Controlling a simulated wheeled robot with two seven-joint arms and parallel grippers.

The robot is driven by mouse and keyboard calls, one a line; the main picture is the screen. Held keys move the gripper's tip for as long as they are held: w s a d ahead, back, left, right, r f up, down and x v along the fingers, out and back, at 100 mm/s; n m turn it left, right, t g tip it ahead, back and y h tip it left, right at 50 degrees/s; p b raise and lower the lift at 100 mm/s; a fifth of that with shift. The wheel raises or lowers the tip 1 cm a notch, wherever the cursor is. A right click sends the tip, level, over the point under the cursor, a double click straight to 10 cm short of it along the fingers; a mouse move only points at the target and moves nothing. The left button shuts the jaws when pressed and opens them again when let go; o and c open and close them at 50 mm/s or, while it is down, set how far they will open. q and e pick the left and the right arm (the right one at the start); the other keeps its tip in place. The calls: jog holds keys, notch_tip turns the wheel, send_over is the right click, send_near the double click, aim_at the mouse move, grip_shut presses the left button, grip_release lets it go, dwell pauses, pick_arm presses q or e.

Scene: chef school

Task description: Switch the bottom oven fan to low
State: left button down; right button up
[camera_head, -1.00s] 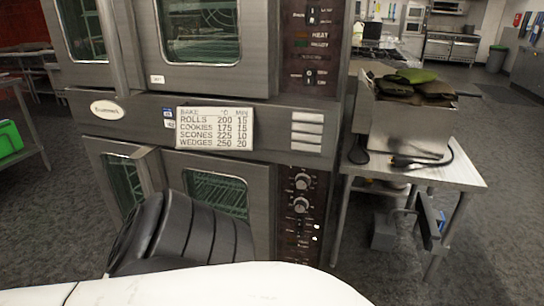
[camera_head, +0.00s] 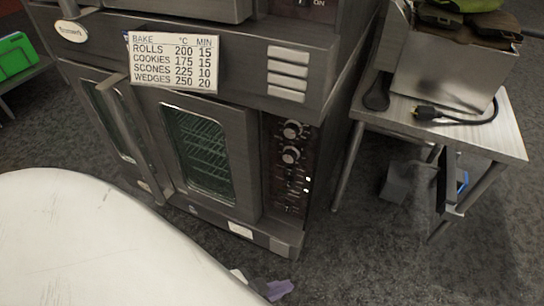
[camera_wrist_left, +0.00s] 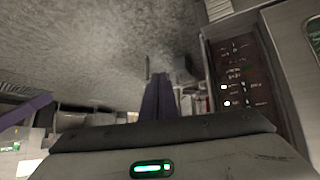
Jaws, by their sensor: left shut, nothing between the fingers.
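The bottom oven (camera_head: 205,150) has a glass door and a dark control panel (camera_head: 287,165) on its right side. The panel carries two round knobs (camera_head: 291,142), with small switches and two lit white lights (camera_head: 307,185) below them. The switch labels are too small to read. My left gripper (camera_head: 278,290) shows as purple fingertips low in the head view, in front of and below the panel. In the left wrist view its purple fingers (camera_wrist_left: 158,97) are together and empty, apart from the panel (camera_wrist_left: 245,80) to their right.
A steel side table (camera_head: 470,125) with a metal box and a black cable stands right of the oven. A baking chart (camera_head: 175,62) is on the oven front above the door. Dark floor (camera_head: 350,260) lies open in front.

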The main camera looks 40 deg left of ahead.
jog(key=shift+o, duration=0.5)
jog(key=shift+s+d+f, duration=0.1)
jog(key=shift+s+f, duration=0.05)
jog(key=shift+s, duration=0.3)
jog(key=o, duration=0.4)
jog(key=f+b, duration=0.1)
jog(key=b, duration=0.1)
jog(key=f+b, duration=0.2)
jog(key=shift+w+a+f+b, duration=0.2)
jog(key=shift+b, duration=0.15)
pick_arm(q)
jog(key=w+a+f+n+t+b, duration=0.45)
jog(key=w+f+n+b, duration=0.25)
jog(key=w+n, duration=0.25)
jog(key=w+a+n+t+y+b, duration=0.2)
jog(key=a+n+y+b, duration=0.1)
jog(key=a+n, duration=0.2)
jog(key=w+a+f+n+t+y+b, duration=0.1)
jog(key=w+a+n+t+y+b, duration=0.1)
jog(key=a+n, duration=0.4)
jog(key=shift+w+a+n+t+y+b, duration=0.15)
jog(key=shift+a+n+t+y+b, duration=0.15)
jog(key=shift+n+t+y+b, duration=0.65)
pick_arm(e)
jog(key=shift+o, duration=0.2)
notch_tip(320, 180, down, 7)
jog(key=w+a+y, duration=0.1)
jog(key=a, duration=0.1)
jog(key=shift+w+f, duration=0.15)
